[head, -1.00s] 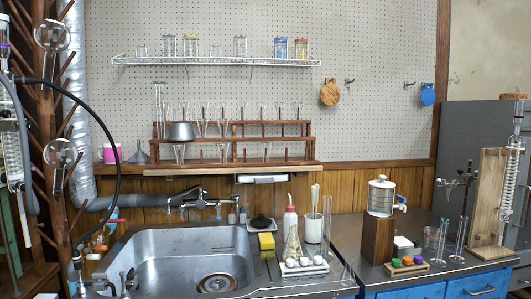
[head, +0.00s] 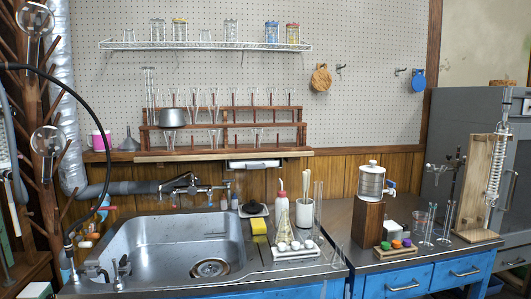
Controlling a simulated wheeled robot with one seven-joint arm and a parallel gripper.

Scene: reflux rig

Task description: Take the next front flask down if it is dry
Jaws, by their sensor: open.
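A brown wooden drying tree (head: 22,85) with slanting pegs stands at the left edge of the head view. A clear round flask (head: 35,17) hangs high on it, cut by the top edge of the picture. A second clear round flask (head: 47,140) hangs lower on the same tree, its neck downward. Both look empty; whether they are dry or hold droplets is too small to tell. My gripper is not in view.
A black hose (head: 108,150) arcs in front of the tree. A metal sink (head: 170,245) lies right of it. A wooden rack of glassware (head: 225,130) stands behind.

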